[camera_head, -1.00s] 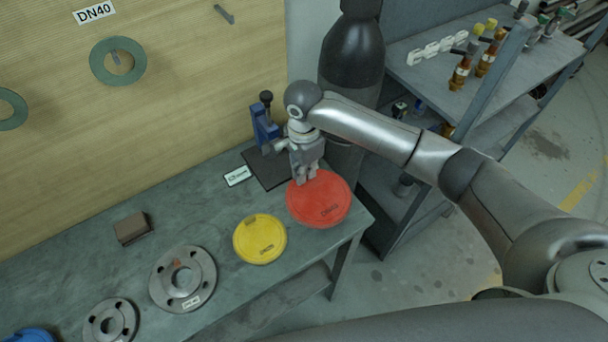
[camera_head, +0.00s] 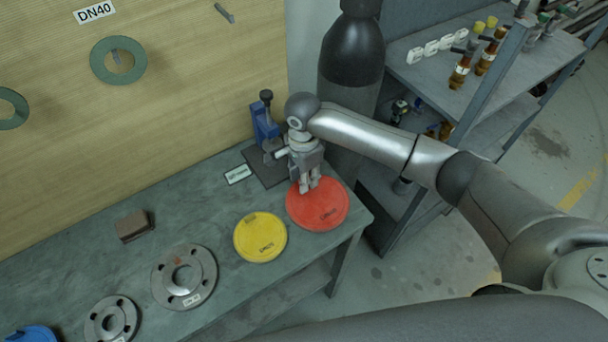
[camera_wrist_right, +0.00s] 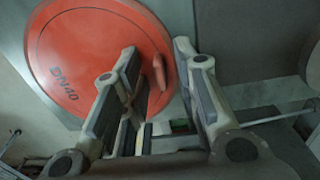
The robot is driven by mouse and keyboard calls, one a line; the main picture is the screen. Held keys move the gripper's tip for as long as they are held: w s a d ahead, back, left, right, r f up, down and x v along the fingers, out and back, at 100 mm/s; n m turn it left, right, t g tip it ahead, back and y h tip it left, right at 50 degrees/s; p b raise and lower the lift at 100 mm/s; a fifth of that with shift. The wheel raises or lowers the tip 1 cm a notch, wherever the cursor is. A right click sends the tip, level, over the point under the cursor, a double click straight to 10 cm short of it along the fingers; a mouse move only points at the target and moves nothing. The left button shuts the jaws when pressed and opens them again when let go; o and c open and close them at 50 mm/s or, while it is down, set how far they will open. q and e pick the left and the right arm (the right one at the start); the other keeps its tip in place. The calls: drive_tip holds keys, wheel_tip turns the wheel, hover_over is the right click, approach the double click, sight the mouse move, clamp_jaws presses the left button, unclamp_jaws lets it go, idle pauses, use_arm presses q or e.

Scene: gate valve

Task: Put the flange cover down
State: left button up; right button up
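The red round flange cover (camera_head: 325,213), marked DN40, lies flat on the right end of the workbench. It fills the upper left of the right wrist view (camera_wrist_right: 85,55), where its raised grip tab (camera_wrist_right: 159,72) shows near its edge. My right gripper (camera_head: 309,189) points down over the cover's far left part. In the wrist view its two fingers (camera_wrist_right: 160,62) stand apart, one on each side of the tab, with gaps visible. The gripper is open. My left gripper is not in view.
A yellow cover (camera_head: 260,238) lies close left of the red one. Two metal flanges (camera_head: 184,277) and a brown block (camera_head: 132,226) lie further left. A blue device (camera_head: 265,122) on a dark plate stands behind the gripper. A black cylinder (camera_head: 352,60) stands behind the bench's right end.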

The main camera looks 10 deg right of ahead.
drive_tip(key=shift+r, duration=0.1)
wheel_tip(320, 180, up, 12)
drive_tip(key=b, duration=0.1)
drive_tip(key=shift+b, duration=0.4)
idle(0.4)
